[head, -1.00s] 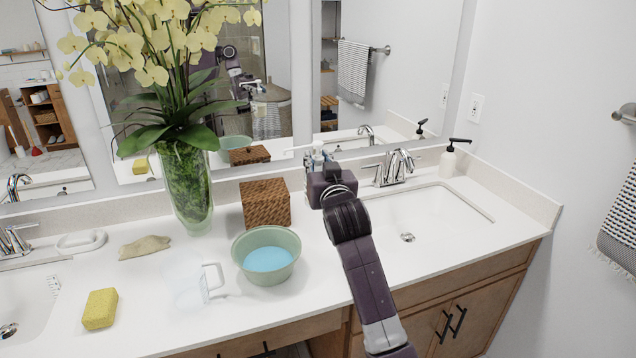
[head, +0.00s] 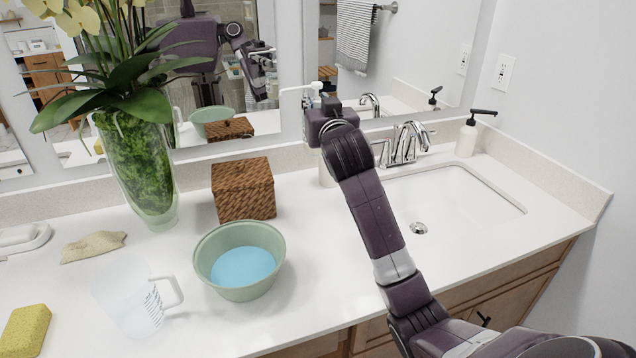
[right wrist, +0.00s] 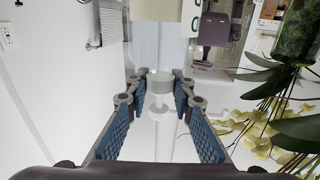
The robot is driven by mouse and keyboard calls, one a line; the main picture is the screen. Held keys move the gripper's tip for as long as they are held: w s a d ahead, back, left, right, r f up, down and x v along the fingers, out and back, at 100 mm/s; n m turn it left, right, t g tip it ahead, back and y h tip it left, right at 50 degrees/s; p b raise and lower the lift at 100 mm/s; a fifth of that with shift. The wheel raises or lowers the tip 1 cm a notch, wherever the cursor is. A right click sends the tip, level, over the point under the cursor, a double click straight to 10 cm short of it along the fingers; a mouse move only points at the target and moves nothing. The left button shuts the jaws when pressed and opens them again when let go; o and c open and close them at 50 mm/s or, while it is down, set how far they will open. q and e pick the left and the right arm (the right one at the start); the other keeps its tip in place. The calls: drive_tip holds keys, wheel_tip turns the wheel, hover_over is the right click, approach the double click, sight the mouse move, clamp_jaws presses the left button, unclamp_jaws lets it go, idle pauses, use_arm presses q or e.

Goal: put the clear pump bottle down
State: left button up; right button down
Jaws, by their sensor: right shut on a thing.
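The clear pump bottle shows its white pump head and spout (head: 312,94) in the head view, in front of the mirror and left of the right-hand faucet. Most of its body is hidden behind my right gripper (head: 328,112). In the right wrist view the pump bottle (right wrist: 160,84) is between the blue-padded fingers of the right gripper (right wrist: 158,100), which is shut on it. The view does not clearly show whether the bottle's base touches the counter (head: 310,255). My left gripper is not in view.
A woven box (head: 242,190) and a green bowl of blue liquid (head: 240,262) stand left of my right arm. A clear measuring jug (head: 140,300), yellow sponge (head: 24,330) and flower vase (head: 140,170) are farther left. The sink (head: 450,200) and soap dispenser (head: 468,135) are right.

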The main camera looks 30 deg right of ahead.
sight(319, 151)
drive_tip(key=f, duration=0.7)
drive_tip(key=shift+s+a+f, duration=0.1)
drive_tip(key=shift+s+a, duration=0.05)
drive_tip(key=shift+s, duration=0.05)
wheel_tip(319, 151, down, 4)
drive_tip(key=shift+w+r, duration=0.1)
wheel_tip(319, 151, down, 2)
drive_tip(key=shift+f, duration=0.1)
wheel_tip(319, 151, down, 4)
drive_tip(key=shift+f+b, duration=0.1)
drive_tip(key=shift+b, duration=0.25)
drive_tip(key=c, duration=1.7)
unclamp_jaws()
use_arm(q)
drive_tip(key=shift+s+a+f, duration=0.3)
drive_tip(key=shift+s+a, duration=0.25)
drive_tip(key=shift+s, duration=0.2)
